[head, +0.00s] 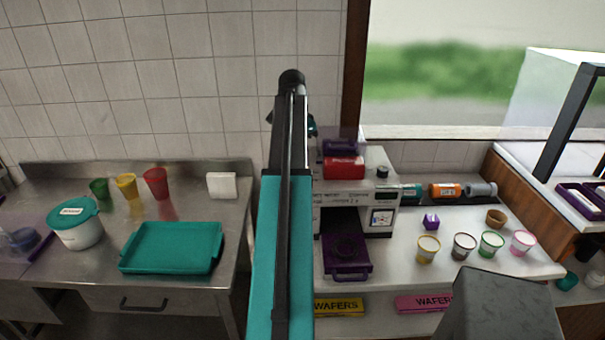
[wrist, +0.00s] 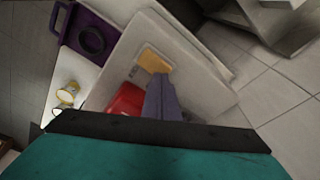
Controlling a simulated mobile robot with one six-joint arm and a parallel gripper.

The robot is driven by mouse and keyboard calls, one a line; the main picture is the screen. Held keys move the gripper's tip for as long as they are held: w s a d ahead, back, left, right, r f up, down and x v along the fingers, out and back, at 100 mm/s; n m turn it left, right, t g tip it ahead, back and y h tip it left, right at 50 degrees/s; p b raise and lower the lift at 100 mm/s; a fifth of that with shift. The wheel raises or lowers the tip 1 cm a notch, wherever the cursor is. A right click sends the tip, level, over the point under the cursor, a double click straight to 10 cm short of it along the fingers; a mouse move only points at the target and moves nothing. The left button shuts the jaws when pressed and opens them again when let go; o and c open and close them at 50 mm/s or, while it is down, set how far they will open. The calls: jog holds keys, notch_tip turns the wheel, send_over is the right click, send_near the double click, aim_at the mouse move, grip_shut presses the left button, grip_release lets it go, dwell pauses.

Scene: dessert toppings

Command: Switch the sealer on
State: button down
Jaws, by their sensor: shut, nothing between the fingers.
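The sealer (head: 330,189) is a pale machine on the right counter, partly hidden by my arm in the head view. Its purple tray (head: 346,262) sticks out in front; a red part (head: 344,168) is on top. The wrist view shows its pale body (wrist: 205,85), the purple tray (wrist: 90,38), the red part (wrist: 125,101) and a small yellow-orange piece (wrist: 153,60), possibly the switch. My gripper (wrist: 158,78) has its grey fingers shut and empty, just below that piece in the picture; I cannot tell if they touch. The head view largely hides my gripper.
On the left counter are a teal tray (head: 172,247), a lidded tub (head: 80,224) and coloured cups (head: 155,183).

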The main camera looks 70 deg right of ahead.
jog(key=shift+f, duration=0.65)
dwell(0.8)
notch_tip(320, 180, up, 7)
jog(key=p, duration=0.4)
dwell(0.8)
dwell(0.6)
